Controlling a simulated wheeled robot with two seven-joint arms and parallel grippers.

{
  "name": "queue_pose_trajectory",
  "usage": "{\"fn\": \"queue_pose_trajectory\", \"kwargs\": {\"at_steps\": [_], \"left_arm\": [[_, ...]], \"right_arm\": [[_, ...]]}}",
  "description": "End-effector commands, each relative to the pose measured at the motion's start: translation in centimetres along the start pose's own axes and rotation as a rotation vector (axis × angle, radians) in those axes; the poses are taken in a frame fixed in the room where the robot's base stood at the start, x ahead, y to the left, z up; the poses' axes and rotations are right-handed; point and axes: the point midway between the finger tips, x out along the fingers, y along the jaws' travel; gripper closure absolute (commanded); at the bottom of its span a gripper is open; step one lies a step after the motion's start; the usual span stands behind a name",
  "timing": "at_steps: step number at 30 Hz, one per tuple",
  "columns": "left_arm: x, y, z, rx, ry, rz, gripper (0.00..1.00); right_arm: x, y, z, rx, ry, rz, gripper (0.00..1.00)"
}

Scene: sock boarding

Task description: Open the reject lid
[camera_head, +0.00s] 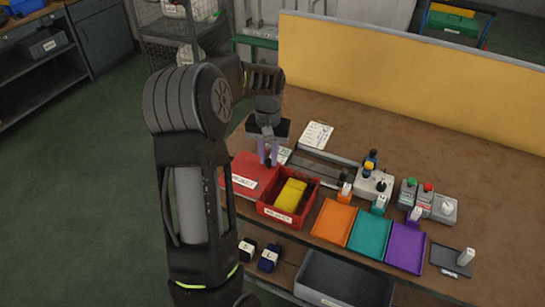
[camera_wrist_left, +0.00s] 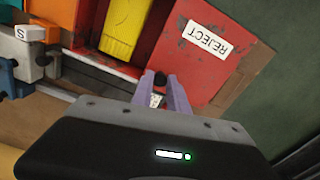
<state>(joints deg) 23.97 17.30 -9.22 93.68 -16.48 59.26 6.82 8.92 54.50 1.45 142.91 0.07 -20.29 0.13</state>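The red reject lid (camera_head: 243,178) lies at the left end of the bench, left of an open red bin (camera_head: 263,207) holding a yellow item (camera_head: 290,195). In the left wrist view the lid (camera_wrist_left: 190,72) shows its white REJECT label (camera_wrist_left: 208,40). My left gripper (camera_head: 267,161) points down at the lid's far edge. In the wrist view its purple fingertips (camera_wrist_left: 161,78) stand a little apart, with a small black knob (camera_wrist_left: 160,79) between or just beyond them. Whether they grip the knob is unclear. My right gripper is not in view.
Orange (camera_head: 335,221), teal (camera_head: 371,236) and purple (camera_head: 406,247) trays lie in a row to the right. Small devices with coloured tops stand behind them. A grey bin (camera_head: 345,283) is below the front edge. A yellow panel (camera_head: 400,70) closes the back.

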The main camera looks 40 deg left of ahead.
Motion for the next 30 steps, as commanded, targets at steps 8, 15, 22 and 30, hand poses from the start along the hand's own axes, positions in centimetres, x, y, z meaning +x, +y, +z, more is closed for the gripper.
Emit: {"fn": "queue_pose_trajectory", "kwargs": {"at_steps": [8,15,22,30], "left_arm": [[0.0,0.1,0.0,0.001,0.001,0.001,0.59],[0.0,0.1,0.0,0.0,0.0,0.001,0.59],[-1.6,0.1,-0.1,0.001,0.003,0.001,0.59],[-6.0,0.1,-0.1,0.001,0.005,0.001,0.59]], "right_arm": [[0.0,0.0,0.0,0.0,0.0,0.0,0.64],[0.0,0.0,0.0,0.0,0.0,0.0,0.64],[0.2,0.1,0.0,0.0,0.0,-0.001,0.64],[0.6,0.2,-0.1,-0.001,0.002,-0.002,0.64]]}}
